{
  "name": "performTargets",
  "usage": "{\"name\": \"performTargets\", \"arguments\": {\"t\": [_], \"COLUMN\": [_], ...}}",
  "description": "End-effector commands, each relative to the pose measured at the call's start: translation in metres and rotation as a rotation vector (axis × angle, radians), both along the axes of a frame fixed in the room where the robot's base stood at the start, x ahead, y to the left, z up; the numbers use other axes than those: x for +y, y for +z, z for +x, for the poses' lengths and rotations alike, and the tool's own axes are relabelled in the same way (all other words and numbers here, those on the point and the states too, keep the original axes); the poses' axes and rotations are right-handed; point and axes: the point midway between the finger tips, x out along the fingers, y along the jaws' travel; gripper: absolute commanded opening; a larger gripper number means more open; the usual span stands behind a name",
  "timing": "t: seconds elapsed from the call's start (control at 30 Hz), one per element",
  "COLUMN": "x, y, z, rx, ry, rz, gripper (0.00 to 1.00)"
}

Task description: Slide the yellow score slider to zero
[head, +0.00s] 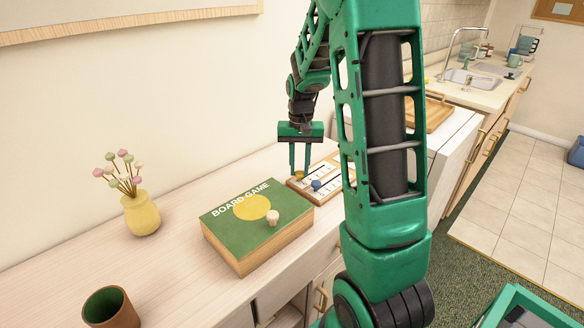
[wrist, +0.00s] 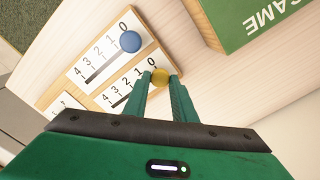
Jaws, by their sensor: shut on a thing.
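The yellow score slider (wrist: 160,76) is a round knob at the 0 end of its numbered strip in the wrist view. It also shows in the head view (head: 299,175). My gripper (wrist: 160,80) is shut on it, with one green finger on each side. In the head view my gripper (head: 299,170) reaches down to the score board (head: 326,171). A blue slider (wrist: 130,41) sits near the 0 of the neighbouring strip, apart from my fingers. The slot under the yellow knob is partly hidden by the fingers.
A green board game box (head: 232,214) with a pale pawn (head: 272,217) on top stands beside the score board. A yellow vase (head: 141,214) and a brown cup (head: 110,308) stand farther left. A wooden tray (head: 437,113) lies beyond the board.

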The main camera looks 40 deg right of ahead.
Motion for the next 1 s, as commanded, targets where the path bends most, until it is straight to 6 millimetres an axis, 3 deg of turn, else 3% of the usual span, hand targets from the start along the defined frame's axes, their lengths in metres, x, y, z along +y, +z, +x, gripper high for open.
{"name": "performTargets", "arguments": {"t": [0.2, 0.23, 0.3, 0.67, 0.77, 1.0], "x": [0.006, 0.006, 0.006, 0.001, 0.001, 0.001], "y": [0.0, 0.0, 0.0, 0.003, 0.012, 0.056], "z": [0.001, 0.001, 0.001, 0.0, 0.0, 0.001], "rx": [0.0, 0.0, 0.0, 0.0, -0.001, -0.003], "ry": [0.012, 0.013, 0.013, 0.004, 0.004, 0.005], "rz": [0.008, 0.008, 0.008, 0.004, 0.004, 0.004], "gripper": [0.0, 0.26, 0.43, 0.43, 0.43, 0.43]}}
